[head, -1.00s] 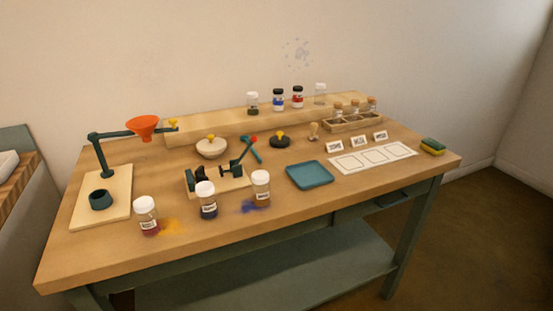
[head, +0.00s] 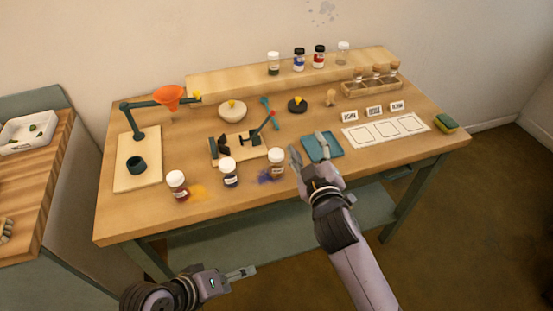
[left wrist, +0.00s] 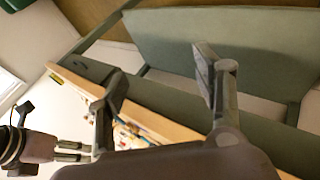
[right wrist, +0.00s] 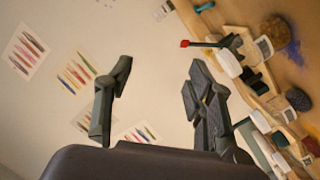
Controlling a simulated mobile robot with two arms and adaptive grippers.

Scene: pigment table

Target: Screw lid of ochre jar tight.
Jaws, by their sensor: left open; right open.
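Three glass jars with white lids stand upright along the table's front. The right one (head: 277,163), beside blue powder, has brownish contents and looks like the ochre jar. Its label is too small to read. Its lid (head: 277,154) sits on top; how tight it is I cannot tell. My right gripper (head: 309,152) is open and empty, just right of this jar and over the blue tray; its spread fingers show in the right wrist view (right wrist: 160,78). My left gripper (head: 245,272) is open and empty, in front of the table; its fingers are wide apart in the left wrist view (left wrist: 160,80).
The dark blue jar (head: 230,173) and the reddish jar (head: 178,187) stand to the left. A clamp-like fixture (head: 240,144) with a red-tipped lever is just behind them. The blue tray (head: 331,152) lies on the right. A funnel stand (head: 137,170) is at the left.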

